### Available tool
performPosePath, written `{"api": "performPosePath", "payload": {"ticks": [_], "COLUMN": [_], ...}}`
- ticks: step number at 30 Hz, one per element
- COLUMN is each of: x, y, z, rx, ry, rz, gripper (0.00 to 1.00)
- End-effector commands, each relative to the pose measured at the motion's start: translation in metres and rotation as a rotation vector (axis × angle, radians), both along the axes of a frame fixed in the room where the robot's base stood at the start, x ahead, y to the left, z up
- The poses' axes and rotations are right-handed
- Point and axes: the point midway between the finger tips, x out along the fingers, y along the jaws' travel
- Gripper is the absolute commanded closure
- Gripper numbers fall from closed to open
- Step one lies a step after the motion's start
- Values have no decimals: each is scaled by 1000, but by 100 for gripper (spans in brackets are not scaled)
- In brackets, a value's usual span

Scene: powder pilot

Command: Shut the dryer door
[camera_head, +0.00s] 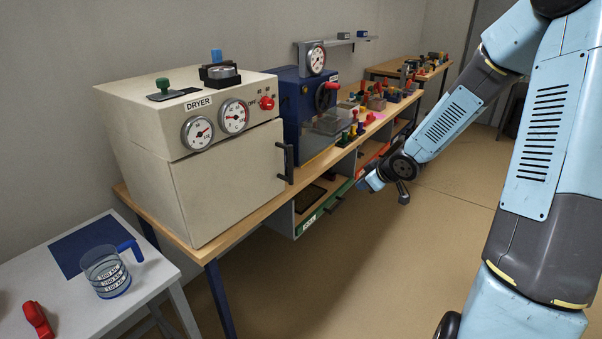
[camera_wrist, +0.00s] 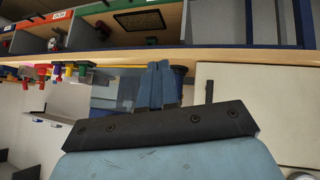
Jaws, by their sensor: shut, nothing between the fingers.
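The dryer (camera_head: 140,126) is a large cream box on a wooden bench at the left. Its door (camera_head: 232,180) covers the front below the gauges, with a dark upright handle (camera_head: 285,163) on its right edge. The door looks closed or nearly closed; I cannot tell whether a small gap remains. My gripper (camera_head: 367,183) is right of the dryer, clear of the door and handle. In the wrist view my gripper (camera_wrist: 157,72) has its blue fingers together, with nothing between them. A cream dryer panel (camera_wrist: 255,105) and the dark handle (camera_wrist: 209,92) show beside it.
A blue machine (camera_head: 305,110) stands right of the dryer, with several small coloured items beyond it. A clear jug (camera_head: 106,272) stands on the white table. The floor in front is clear.

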Motion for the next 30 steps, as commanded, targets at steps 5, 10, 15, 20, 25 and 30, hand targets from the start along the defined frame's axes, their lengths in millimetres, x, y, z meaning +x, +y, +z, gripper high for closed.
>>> {"api": "performPosePath", "payload": {"ticks": [5,10,15,20,25,30], "x": [9,12,11,9,7,8], "y": [22,43,57,62,62,65], "z": [-24,-32,-27,-15,-5,0], "rx": [167,343,532,683,778,807], "ry": [-40,-101,-183,-262,-319,-339], "rz": [112,207,287,338,368,379], "gripper": [100,100,100,100,100,100]}}
